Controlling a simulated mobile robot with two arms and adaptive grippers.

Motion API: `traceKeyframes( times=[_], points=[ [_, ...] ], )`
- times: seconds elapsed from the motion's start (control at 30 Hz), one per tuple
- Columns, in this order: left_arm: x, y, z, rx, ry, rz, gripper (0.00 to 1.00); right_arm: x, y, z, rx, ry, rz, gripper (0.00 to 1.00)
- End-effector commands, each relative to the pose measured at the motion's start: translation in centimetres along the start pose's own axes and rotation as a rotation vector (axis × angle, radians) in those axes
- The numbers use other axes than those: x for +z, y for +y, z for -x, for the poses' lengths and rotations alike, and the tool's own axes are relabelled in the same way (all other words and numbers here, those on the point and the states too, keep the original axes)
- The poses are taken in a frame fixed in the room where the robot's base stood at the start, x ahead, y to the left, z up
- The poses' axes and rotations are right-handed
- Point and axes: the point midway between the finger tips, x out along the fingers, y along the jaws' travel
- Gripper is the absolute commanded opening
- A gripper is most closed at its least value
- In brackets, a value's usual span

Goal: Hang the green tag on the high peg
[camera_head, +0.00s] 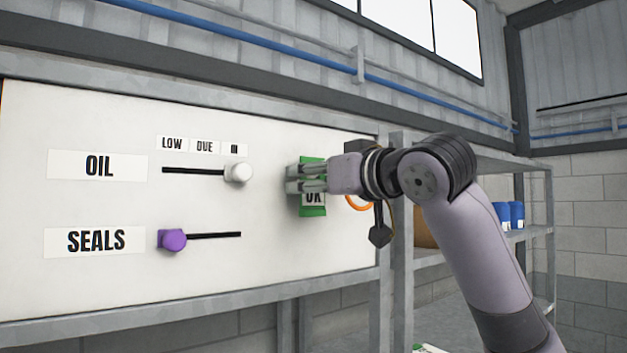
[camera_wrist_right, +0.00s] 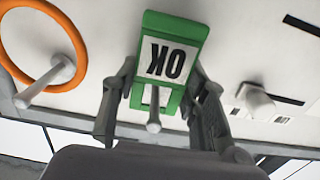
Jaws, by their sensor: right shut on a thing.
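The green tag (camera_head: 313,209) has a white "OK" label and is at the right part of the white board. My right gripper (camera_head: 306,178) is shut on it, and in the head view its fingers cover much of the tag. The tag (camera_wrist_right: 170,60) appears upside down in the wrist view, with one finger of the right gripper (camera_wrist_right: 158,100) on each side. A pale peg (camera_wrist_right: 153,125) shows at the tag's opening and seems to pass through it, its end overlapping the green edge. My left gripper is not in view.
An orange ring (camera_wrist_right: 75,30) hangs on another peg (camera_wrist_right: 48,84). The board (camera_head: 80,305) carries an OIL slider with a white knob (camera_head: 238,172) and a SEALS slider with a purple knob (camera_head: 173,240). Shelves with blue containers (camera_head: 509,215) stand at the right.

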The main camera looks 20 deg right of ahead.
Motion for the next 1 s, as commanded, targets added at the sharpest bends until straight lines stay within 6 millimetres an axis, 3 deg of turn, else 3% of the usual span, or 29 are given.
traceKeyframes(
  times=[0.23,0.27,0.6,1.0],
  points=[
    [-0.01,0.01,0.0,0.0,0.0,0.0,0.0,0.0,-0.01,0.0,0.0,0.0,0.0,0.23],
    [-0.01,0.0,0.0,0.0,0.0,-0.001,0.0,0.0,-0.01,0.0,0.0,0.0,0.0,0.41],
    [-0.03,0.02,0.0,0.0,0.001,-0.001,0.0,0.0,0.0,0.01,0.0,0.0,0.0,0.63],
    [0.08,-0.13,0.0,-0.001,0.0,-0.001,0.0,-0.05,0.02,0.72,0.0,0.002,0.001,0.63]
  ],
)
